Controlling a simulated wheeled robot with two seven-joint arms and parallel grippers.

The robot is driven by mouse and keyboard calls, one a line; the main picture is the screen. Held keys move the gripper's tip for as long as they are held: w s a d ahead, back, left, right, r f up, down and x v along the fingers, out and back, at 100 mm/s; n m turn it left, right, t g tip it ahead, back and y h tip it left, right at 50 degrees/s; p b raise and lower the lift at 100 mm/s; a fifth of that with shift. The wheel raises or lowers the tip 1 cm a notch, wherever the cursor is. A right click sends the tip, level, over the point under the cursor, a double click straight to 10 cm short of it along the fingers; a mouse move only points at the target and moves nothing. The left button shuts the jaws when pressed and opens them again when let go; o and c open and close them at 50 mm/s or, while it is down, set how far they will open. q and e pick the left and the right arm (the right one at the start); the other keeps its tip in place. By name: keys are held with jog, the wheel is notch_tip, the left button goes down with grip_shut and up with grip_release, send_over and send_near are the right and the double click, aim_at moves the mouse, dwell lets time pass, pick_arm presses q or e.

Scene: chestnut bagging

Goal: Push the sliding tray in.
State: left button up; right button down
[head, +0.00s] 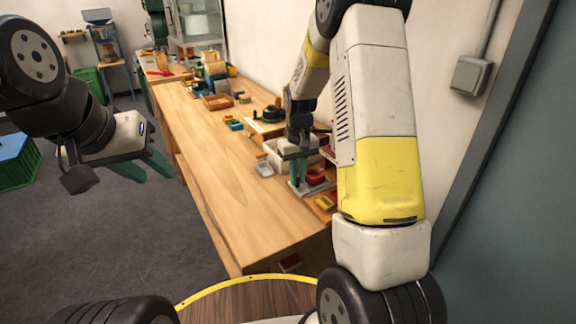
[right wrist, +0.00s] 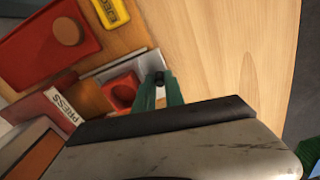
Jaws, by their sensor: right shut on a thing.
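My right gripper (head: 297,184) is over the right side of the workbench, fingers pointing down. In the right wrist view its green fingers (right wrist: 160,88) are closed about a small dark knob (right wrist: 159,76). The knob is at the end of a grey sliding tray (right wrist: 145,63), which carries a red block with a round hollow (right wrist: 122,91). A panel marked PRESS (right wrist: 60,110) stands beside it; the wrist housing hides part of this area. My left gripper (head: 143,170) hangs left of the bench, fingers apart and empty.
The wooden bench (head: 225,170) is bare along its front left. A white bin (head: 276,158) stands by my right gripper. A red tray (right wrist: 40,45) and yellow label block (right wrist: 110,12) lie close by. A green crate (head: 18,165) is on the floor at left.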

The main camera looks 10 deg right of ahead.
aim_at(316, 173)
jog(key=w+d, duration=0.1)
jog(key=d, duration=0.3)
jog(key=w+d, duration=0.1)
jog(key=d, duration=0.1)
jog(key=shift+w+d, duration=0.25)
jog(key=shift+w, duration=0.05)
jog(key=c, duration=1.7)
grip_release()
jog(key=shift+r, duration=3.95)
jog(key=shift+o, duration=0.5)
